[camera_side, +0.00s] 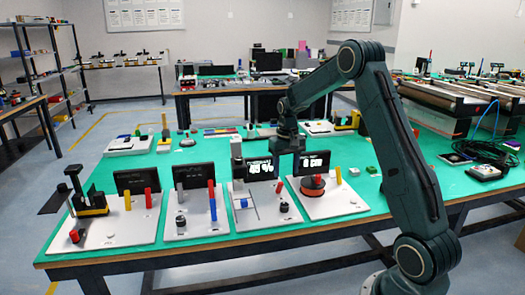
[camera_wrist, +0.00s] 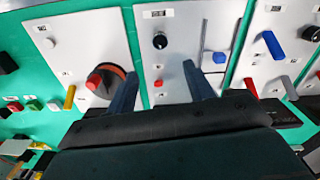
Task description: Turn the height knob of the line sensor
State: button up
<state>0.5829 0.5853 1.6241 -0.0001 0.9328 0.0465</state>
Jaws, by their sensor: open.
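A black knob (camera_side: 284,207) stands at the front right of the third white panel (camera_side: 262,222) from the left. It also shows in the wrist view (camera_wrist: 160,41) near the top middle. I take this panel for the line sensor, but its labels are too small to read. A grey post (camera_side: 237,170) and a blue piece (camera_side: 244,203) stand at its left side. A black display (camera_side: 262,167) behind reads about 49 %. My gripper (camera_side: 287,162) is open and empty, above the panels and behind the knob. In the wrist view its fingers (camera_wrist: 160,75) are apart, not touching the knob.
The panel to the right carries a red turntable (camera_side: 313,186) and a yellow lever (camera_side: 338,175). The panel to the left has a red lever (camera_side: 212,192). Farther left stands a yellow-black device (camera_side: 92,204).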

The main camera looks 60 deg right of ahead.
aim_at(284, 205)
jog(key=shift+f, duration=0.15)
notch_tip(284, 205, down, 14)
jog(key=shift+r, duration=0.25)
dwell(0.5)
jog(key=c, duration=1)
